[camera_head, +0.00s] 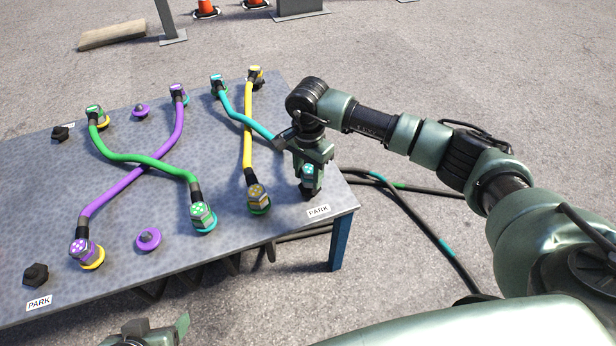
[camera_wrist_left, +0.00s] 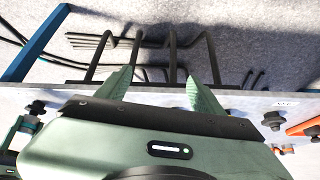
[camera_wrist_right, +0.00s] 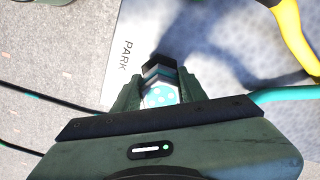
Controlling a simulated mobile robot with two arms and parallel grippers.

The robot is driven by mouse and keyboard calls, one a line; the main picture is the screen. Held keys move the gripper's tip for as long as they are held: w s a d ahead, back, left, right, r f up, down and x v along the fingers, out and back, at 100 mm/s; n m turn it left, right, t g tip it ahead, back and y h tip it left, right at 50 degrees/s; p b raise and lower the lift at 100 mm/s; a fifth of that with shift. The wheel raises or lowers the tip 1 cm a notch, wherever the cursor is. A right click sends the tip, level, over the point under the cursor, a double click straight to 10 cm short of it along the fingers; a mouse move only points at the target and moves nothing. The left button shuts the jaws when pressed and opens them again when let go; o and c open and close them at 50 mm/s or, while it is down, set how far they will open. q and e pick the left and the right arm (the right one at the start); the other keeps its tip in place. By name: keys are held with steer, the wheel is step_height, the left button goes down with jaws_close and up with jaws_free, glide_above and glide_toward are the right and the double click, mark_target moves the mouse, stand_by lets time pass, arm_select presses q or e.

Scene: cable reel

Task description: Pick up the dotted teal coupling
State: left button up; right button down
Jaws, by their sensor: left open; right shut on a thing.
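The dotted teal coupling (camera_head: 309,171) is at the right front corner of the table, with its teal dotted face showing. My right gripper (camera_head: 311,160) is shut on it from above. The right wrist view shows the coupling (camera_wrist_right: 160,95) between both fingers, beside the PARK label. A black post is at its lower end; I cannot tell whether the coupling is seated or just above it. The teal cable (camera_head: 246,117) runs from it to a connector (camera_head: 217,86) at the back. My left gripper (camera_wrist_left: 162,88) is open and empty off the table's front edge; its tip shows in the head view.
The yellow cable's front coupling (camera_head: 257,197) stands left of my right gripper. Green (camera_head: 203,217) and purple (camera_head: 84,251) couplings sit farther left, their cables crossing. A free purple socket (camera_head: 148,239) and a black park post (camera_head: 36,274) are at the front left.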

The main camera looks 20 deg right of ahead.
step_height(320, 180, up, 6)
steer(key=shift+w+r+p, duration=0.1)
steer(key=shift+r+p, duration=0.1)
steer(key=shift+p, duration=0.4)
step_height(320, 180, up, 11)
steer(key=p, duration=0.2)
arm_select(q)
steer(key=shift+s+a+f+g+b, duration=0.8)
steer(key=shift+s+g+b, duration=0.45)
steer(key=shift+s, duration=1.55)
arm_select(e)
steer(key=b, duration=0.2)
glide_above(307, 171)
steer(key=shift+f, duration=2.7)
arm_select(q)
steer(key=w+d+r+t, duration=0.2)
steer(key=w+r+t, duration=0.1)
steer(key=w, duration=0.3)
steer(key=w+d+r+t+h, duration=0.1)
steer(key=w+d+r+t, duration=0.1)
steer(key=w, duration=0.4)
steer(key=shift+w+r+t+b, duration=0.3)
steer(key=shift+w+r+t, duration=0.1)
steer(key=shift+r+t, duration=0.55)
arm_select(e)
steer(key=shift+f, duration=0.45)
arm_select(q)
steer(key=shift+d+f, duration=0.1)
steer(key=shift+f, duration=0.1)
